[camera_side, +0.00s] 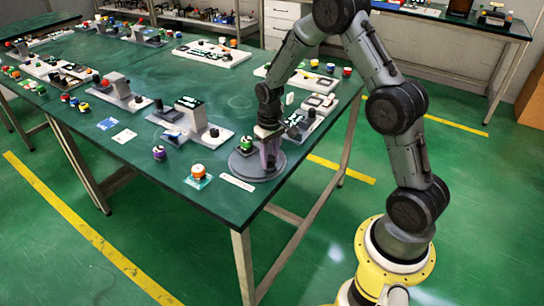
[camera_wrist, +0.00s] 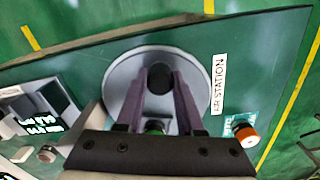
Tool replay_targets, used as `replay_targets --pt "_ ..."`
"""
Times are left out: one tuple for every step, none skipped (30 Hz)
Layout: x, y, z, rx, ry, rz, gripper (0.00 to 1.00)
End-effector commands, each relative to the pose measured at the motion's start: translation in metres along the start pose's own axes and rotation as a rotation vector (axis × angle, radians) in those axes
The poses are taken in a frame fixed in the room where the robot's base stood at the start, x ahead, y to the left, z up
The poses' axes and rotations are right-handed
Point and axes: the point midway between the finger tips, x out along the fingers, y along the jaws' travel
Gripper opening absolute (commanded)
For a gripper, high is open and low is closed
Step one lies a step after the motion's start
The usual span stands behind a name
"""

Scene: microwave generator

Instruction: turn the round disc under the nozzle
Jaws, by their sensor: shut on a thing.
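The round grey disc (camera_side: 243,168) lies at the table's near right corner; it also shows in the wrist view (camera_wrist: 121,82). A dark round knob (camera_wrist: 160,77) stands on the disc. My gripper (camera_side: 269,156) points down over the disc, its purple fingers on either side of the knob in the wrist view (camera_wrist: 161,82). It is shut on the knob. A green-topped dark piece (camera_side: 247,144) stands on the disc beside my fingers. I cannot make out the nozzle; my gripper covers part of the disc.
An orange-and-white knob (camera_wrist: 246,135) on a teal base stands close by. The table edge (camera_side: 243,226) is close to the disc.

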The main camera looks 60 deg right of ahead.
Motion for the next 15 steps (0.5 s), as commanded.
replay_targets --pt "-0.002 -0.002 -0.001 0.023 0.004 0.0 0.0" --pt "-0.002 -0.003 -0.001 0.038 0.004 0.0 0.0" --pt "-0.002 -0.004 -0.002 0.057 0.005 0.0 0.0" --pt "-0.002 -0.005 -0.002 0.073 0.006 0.0 0.0" --pt "-0.003 -0.006 -0.002 0.087 0.006 0.0 0.0" --pt "-0.003 -0.007 -0.002 0.107 0.006 0.0 0.0" --pt "-0.002 -0.008 -0.002 0.123 0.006 0.0 0.0" --pt "-0.002 -0.009 -0.002 0.137 0.005 0.0 0.0" --pt "-0.002 -0.01 -0.002 0.158 0.005 0.0 0.0" --pt "-0.002 -0.011 -0.003 0.173 0.005 -0.001 0.0" --pt "-0.002 -0.012 -0.003 0.188 0.005 -0.001 0.0" --pt "-0.002 -0.013 -0.003 0.209 0.005 -0.001 0.0" --pt "-0.002 -0.014 -0.003 0.223 0.005 -0.001 0.0" --pt "-0.002 -0.015 -0.003 0.239 0.005 -0.001 0.0" --pt "-0.002 -0.016 -0.004 0.259 0.005 -0.001 0.0"
